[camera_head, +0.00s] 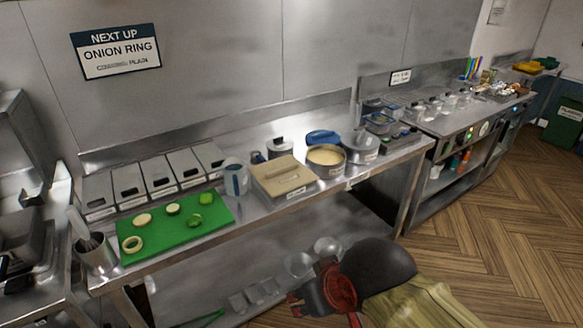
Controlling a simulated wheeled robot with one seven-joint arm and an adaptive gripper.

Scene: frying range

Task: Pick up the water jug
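A pale blue-grey jug (237,179), which looks like the water jug, stands upright on the steel worktop. It is between the green cutting board and a beige lidded box, close to both. Its contents cannot be made out. My gripper (299,303) is at the bottom middle, dark with red parts behind it, in front of the worktop and well apart from the jug. Its fingers are small and dark, so I cannot tell whether they are open or shut. Nothing is clearly seen in it.
The green board (176,226) holds several vegetable pieces. A utensil pot (97,254) stands at its left. The beige box (283,178) and a pan of pale batter (326,161) are right of the jug. Lidded steel bins line the back. Wooden floor (490,230) is open at right.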

